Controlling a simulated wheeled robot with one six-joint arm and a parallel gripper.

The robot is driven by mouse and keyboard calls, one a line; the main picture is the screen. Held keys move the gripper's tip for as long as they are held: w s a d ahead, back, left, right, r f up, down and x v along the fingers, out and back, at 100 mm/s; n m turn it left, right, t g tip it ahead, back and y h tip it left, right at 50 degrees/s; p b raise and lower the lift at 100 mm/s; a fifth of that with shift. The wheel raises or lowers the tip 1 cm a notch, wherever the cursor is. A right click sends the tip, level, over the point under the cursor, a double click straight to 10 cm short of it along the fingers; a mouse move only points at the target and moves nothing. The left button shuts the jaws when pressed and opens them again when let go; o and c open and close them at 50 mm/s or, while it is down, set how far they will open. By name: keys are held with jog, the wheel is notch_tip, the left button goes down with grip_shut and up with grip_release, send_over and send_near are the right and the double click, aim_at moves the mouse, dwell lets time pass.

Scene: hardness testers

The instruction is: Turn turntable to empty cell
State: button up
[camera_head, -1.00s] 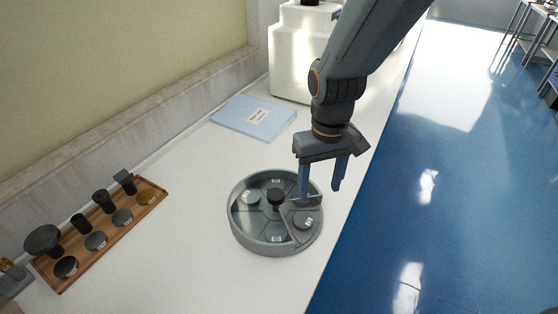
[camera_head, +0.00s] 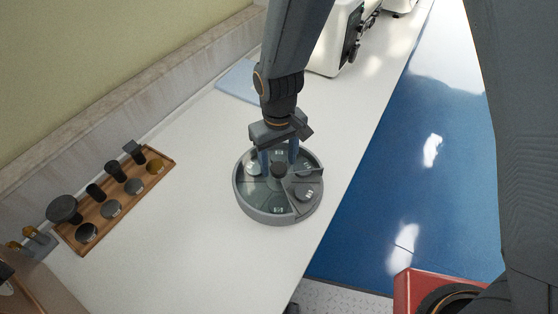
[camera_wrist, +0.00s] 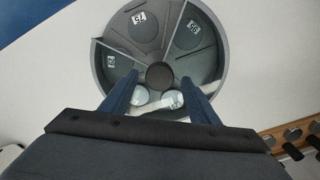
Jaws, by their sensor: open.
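The turntable (camera_head: 272,217) is a round grey dish on the white counter, with a dark central knob (camera_head: 278,170) and wedge-shaped cells. Several cells hold round discs with small white labels, such as the disc (camera_head: 304,193) at the right. The wrist view shows the turntable (camera_wrist: 223,62) with labelled discs (camera_wrist: 145,27) around the knob (camera_wrist: 160,75). My gripper (camera_head: 279,163) is open, pointing down over the turntable. Its fingers stand on either side of the knob; I cannot tell whether they touch it. My fingers and wrist hide part of the near cells in the wrist view.
A wooden tray (camera_head: 84,246) with discs and dark cylindrical parts lies at the left. A light blue folder (camera_head: 238,82) lies behind the turntable. A white machine (camera_head: 333,45) stands farther back. The counter around the turntable is clear; its right edge drops to blue floor.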

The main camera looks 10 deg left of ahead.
jog(key=shift+f, duration=0.6)
jog(key=shift+c, duration=0.3)
grip_shut()
jog(key=shift+w+d, duration=0.1)
